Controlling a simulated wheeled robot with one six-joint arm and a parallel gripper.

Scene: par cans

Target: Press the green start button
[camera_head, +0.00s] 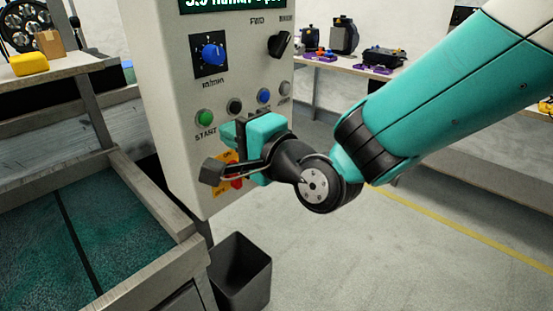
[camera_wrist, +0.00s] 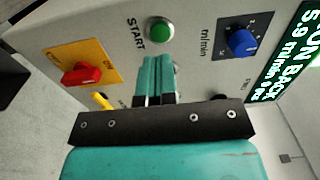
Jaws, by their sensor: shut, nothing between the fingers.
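The green start button (camera_head: 205,118) sits on the pale control panel (camera_head: 165,60), above the word START, in the head view. In the wrist view the green button (camera_wrist: 159,31) is just beyond the tips of my gripper (camera_wrist: 157,62). My gripper is shut and empty, its fingers pointing toward the panel. In the head view my gripper (camera_head: 228,130) is in front of the panel, just right of and below the button. I cannot tell how large the gap to the button is.
A red switch on a yellow plate (camera_wrist: 82,75) is near my gripper. A dark bin (camera_head: 240,272) stands below.

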